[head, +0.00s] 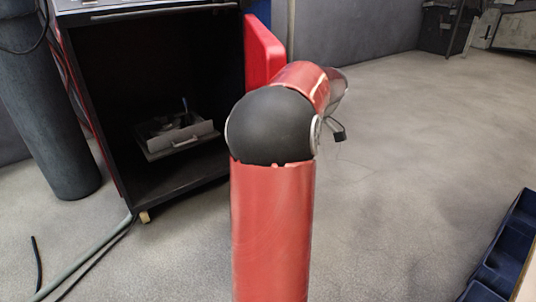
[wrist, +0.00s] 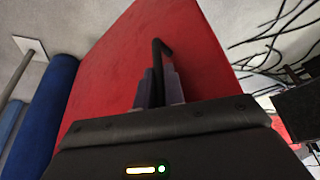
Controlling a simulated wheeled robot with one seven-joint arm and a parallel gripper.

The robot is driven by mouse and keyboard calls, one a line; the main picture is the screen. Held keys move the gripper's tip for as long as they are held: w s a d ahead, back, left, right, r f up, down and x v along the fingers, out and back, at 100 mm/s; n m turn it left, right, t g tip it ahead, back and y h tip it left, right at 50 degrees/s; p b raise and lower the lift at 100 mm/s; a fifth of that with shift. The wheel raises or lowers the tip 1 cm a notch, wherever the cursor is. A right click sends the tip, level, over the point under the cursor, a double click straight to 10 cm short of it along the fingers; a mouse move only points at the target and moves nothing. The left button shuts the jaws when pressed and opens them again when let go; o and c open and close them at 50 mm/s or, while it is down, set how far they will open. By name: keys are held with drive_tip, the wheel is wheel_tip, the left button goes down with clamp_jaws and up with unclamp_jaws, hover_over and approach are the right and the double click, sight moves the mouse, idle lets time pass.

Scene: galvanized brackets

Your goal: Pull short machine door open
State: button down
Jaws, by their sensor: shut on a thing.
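The short machine (head: 96,140) stands at the left of the head view, its dark interior showing. Its red door (head: 264,50) is swung out at the cabinet's right side, so the front opening is uncovered. In the wrist view the red door (wrist: 105,80) fills the middle, with a black bar handle (wrist: 160,48) on it. My gripper (wrist: 159,84) is shut on that handle, a finger on each side. In the head view my own red arm with its black joint hides the gripper and handle.
A metal tray with parts (head: 178,136) sits inside the cabinet. A dark cylinder (head: 45,110) and hoses (head: 85,262) are at the left. A blue bin (head: 505,250) is at the lower right.

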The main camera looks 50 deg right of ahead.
drive_tip(key=shift+n, duration=0.6)
drive_tip(key=shift+s+d+p, duration=0.1)
drive_tip(key=shift+s+d, duration=0.35)
drive_tip(key=shift+d, duration=0.3)
drive_tip(key=shift+s+d+p, duration=0.15)
drive_tip(key=shift+s+d, duration=0.25)
drive_tip(key=shift+d, duration=0.35)
drive_tip(key=shift+s+d+p, duration=0.1)
drive_tip(key=shift+s+d, duration=0.35)
drive_tip(key=shift+d, duration=0.3)
drive_tip(key=c, duration=1.5)
unclamp_jaws()
drive_tip(key=p+v, duration=0.1)
drive_tip(key=v, duration=0.7)
drive_tip(key=shift+w+d+p, duration=0.1)
drive_tip(key=shift+w+p, duration=0.05)
drive_tip(key=shift+p, duration=0.25)
drive_tip(key=shift+f, duration=0.1)
drive_tip(key=shift+c, duration=0.3)
